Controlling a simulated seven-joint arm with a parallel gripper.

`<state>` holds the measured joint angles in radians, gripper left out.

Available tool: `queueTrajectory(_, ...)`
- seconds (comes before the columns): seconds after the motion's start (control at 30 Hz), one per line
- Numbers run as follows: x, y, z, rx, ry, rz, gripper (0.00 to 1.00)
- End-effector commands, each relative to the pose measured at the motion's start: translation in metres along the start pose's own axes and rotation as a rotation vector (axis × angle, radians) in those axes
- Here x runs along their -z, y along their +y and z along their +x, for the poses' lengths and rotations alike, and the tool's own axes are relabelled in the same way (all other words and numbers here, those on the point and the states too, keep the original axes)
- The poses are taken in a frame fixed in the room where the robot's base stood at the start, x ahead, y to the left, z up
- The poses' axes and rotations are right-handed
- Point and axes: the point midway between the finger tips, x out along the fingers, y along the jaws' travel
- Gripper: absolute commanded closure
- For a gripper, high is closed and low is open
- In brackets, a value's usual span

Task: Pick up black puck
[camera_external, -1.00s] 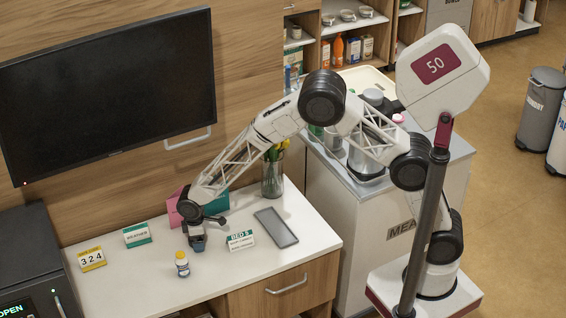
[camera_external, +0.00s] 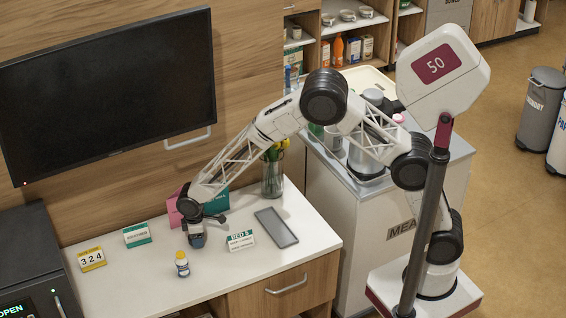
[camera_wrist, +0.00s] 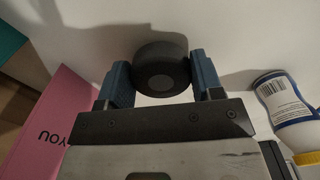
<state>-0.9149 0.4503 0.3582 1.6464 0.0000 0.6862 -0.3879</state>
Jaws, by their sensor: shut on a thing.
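The black puck (camera_wrist: 161,72) shows in the wrist view as a dark round disc with a grey centre, between the two blue fingers of my gripper (camera_wrist: 160,82). My gripper is shut on it, with a finger at each side. In the external view my gripper (camera_external: 197,240) points down at the white bedside counter (camera_external: 130,285), low over its surface. The puck cannot be made out there, hidden by the gripper. Whether the puck still touches the counter is not clear.
A small white bottle with a yellow cap (camera_external: 182,264) stands close in front of the gripper. A BED 8 sign (camera_external: 240,240) and grey tray (camera_external: 276,228) lie to the right. A pink card (camera_wrist: 55,120) is close by. Two signs stand left.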

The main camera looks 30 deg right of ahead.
Motion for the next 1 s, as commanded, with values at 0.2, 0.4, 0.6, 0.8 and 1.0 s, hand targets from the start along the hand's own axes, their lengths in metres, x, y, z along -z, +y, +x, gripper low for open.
queueTrajectory(0.2, 0.001, 0.0, -0.028, -0.001, 0.003, 0.0, 0.73)
queueTrajectory(0.4, 0.001, 0.0, -0.058, -0.001, 0.003, 0.0, 0.73)
queueTrajectory(0.6, 0.0, 0.0, -0.081, 0.0, 0.001, 0.0, 0.73)
queueTrajectory(0.8, 0.0, 0.0, -0.091, 0.0, 0.0, 0.0, 0.73)
queueTrajectory(1.0, 0.0, 0.0, -0.091, 0.0, 0.0, 0.0, 0.73)
